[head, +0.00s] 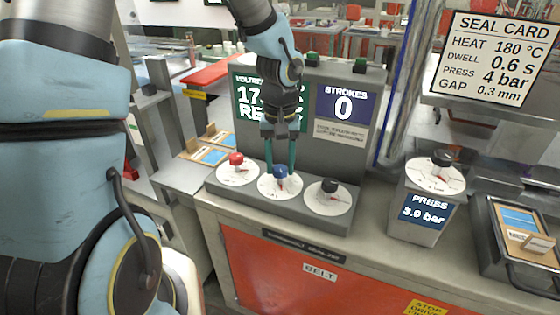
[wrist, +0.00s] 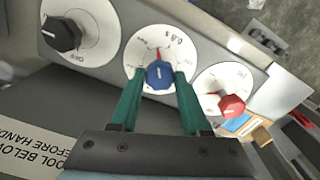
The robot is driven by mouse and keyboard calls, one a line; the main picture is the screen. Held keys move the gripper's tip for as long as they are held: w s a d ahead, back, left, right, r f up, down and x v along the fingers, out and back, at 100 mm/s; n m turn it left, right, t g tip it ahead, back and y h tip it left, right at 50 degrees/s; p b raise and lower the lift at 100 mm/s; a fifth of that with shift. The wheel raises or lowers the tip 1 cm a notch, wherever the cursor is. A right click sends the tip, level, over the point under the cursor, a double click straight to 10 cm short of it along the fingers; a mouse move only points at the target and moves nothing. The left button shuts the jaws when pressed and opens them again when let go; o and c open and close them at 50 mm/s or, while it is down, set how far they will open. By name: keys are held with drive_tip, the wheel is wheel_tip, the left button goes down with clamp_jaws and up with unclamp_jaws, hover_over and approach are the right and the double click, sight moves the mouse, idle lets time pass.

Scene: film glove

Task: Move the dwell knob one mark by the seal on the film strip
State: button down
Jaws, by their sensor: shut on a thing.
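The blue knob (head: 280,172) sits at the middle of its white dial (head: 268,190) on the grey sealer panel. My gripper (head: 281,168) comes down from above with its green fingers on either side of this knob. In the wrist view the blue knob (wrist: 160,75) lies between the two green fingertips (wrist: 160,78), and the gripper is shut on it. A red pointer shows above the knob on the dial there. The dial's lettering is too small to read surely. The film strip (head: 518,220) seems to be the blue piece on the tray at the right; its seal is unclear.
A red knob (head: 236,158) and a black knob (head: 329,185) flank the blue one closely. A press unit (head: 421,212) reads 3.0 bar. The seal card (head: 496,58) reads dwell 0.6 s and press 4 bar. The strokes display (head: 345,105) shows 0.

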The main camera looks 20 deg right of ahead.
sight(280, 168)
drive_tip(key=m+p, duration=0.2)
drive_tip(key=m, duration=0.4)
drive_tip(key=shift+r, duration=0.1)
drive_tip(key=shift+m, duration=0.3)
idle(0.3)
drive_tip(key=shift+c, duration=1.9)
unclamp_jaws()
wheel_tip(280, 168, up, 11)
drive_tip(key=b, duration=0.1)
